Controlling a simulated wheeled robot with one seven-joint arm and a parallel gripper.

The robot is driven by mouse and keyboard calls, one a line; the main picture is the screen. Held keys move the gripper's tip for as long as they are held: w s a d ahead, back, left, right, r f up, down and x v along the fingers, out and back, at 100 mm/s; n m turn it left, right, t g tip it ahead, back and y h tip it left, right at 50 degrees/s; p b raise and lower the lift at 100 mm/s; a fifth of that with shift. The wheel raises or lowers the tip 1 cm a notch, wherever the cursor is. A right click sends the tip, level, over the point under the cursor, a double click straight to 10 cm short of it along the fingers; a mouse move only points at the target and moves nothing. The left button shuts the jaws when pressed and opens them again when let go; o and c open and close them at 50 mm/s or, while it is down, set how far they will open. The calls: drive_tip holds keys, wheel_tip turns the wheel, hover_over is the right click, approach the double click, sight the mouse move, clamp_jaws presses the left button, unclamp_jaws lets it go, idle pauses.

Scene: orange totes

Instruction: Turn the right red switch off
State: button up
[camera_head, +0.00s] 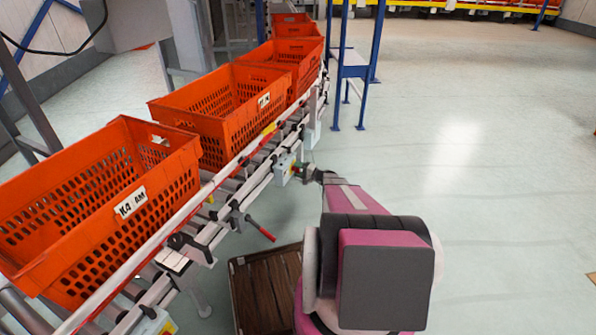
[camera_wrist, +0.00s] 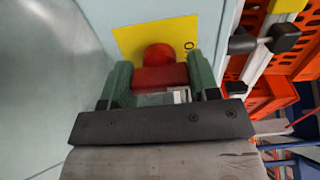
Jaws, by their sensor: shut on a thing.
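The red switch (camera_wrist: 160,74) has a round knob and a wide handle block, on a yellow plate (camera_wrist: 133,41) with an "O" mark to its right. My gripper (camera_wrist: 158,65) has its two green fingers on either side of the red handle, shut on it. In the head view, my gripper (camera_head: 301,171) reaches left to a small pale switch box (camera_head: 283,171) on the conveyor's side. The red switch is too small and covered there to make out its setting.
Orange totes (camera_head: 128,204) stand in a row on the roller conveyor. A red-handled lever (camera_head: 261,230) sticks out from its side rail. Another pale box (camera_head: 157,322) is at the lower left. A brown wooden surface (camera_head: 262,290) lies below. The floor at right is clear.

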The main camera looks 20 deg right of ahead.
idle(0.3)
drive_tip(key=o, duration=0.9)
drive_tip(key=v, duration=1.1)
drive_tip(key=shift+a, duration=0.1)
